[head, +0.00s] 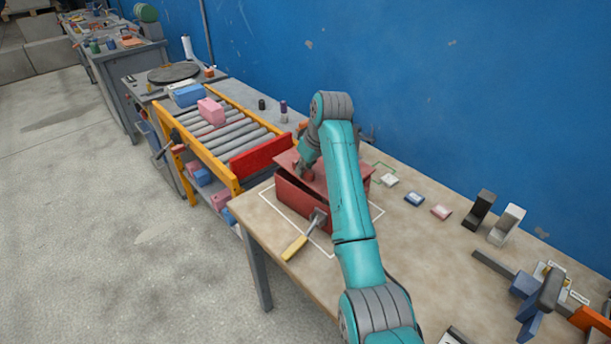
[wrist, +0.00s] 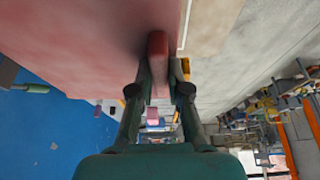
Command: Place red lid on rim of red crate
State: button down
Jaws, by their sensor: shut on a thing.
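The red crate (head: 303,203) stands on the table inside a white outline. The red lid (head: 288,157) is over the crate's top, with a dark gap along its near left side. I cannot tell whether it touches the rim elsewhere. My gripper (head: 307,170) is shut on the lid's knob (head: 308,177). In the wrist view my gripper (wrist: 158,92) has its fingers either side of the red handle (wrist: 158,50), with the lid's broad red face (wrist: 80,35) beside it. My arm hides the crate's right part.
A yellow-handled tool (head: 296,246) lies against the crate's front. A roller conveyor (head: 215,130) with a red end board (head: 260,157) stands to the left. Small cards (head: 414,199) and two upright blocks (head: 479,210) are on the right. A blue wall (head: 450,90) runs behind.

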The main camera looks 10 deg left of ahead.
aim_at(304, 176)
jog(key=shift+f, duration=1.6)
jog(key=c, duration=1.1)
grip_release()
jog(key=shift+f, duration=0.1)
jog(key=shift+c, duration=0.2)
jog(key=v, duration=1.2)
jog(key=shift+a, duration=0.15)
